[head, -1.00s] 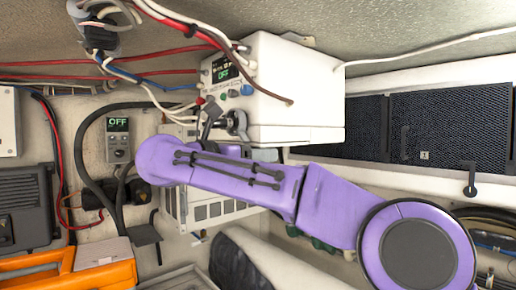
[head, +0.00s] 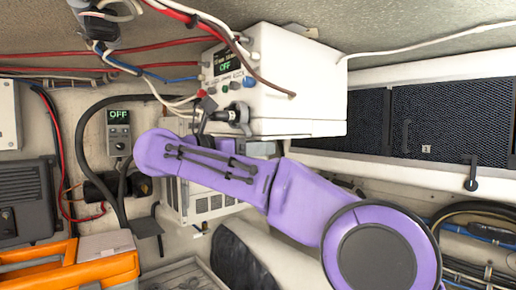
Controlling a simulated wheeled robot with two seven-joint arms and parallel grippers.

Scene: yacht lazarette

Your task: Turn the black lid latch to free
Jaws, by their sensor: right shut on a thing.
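A black part with a round knob and short lever (head: 238,113), which looks like the lid latch, sits at the lower front of the white box (head: 300,85). My right arm comes in from the lower right, and its purple links hide much of the hand. My right gripper (head: 206,118) is at the front of the white box, beside the knob. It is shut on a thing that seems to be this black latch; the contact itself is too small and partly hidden. My left gripper is not in view.
Red, white and blue cables hang around the box's left side. A grey control with an OFF display (head: 118,132) is on the wall. An orange case (head: 75,268) lies lower left. Dark mesh panels (head: 440,118) with a small black catch (head: 471,184) are at right.

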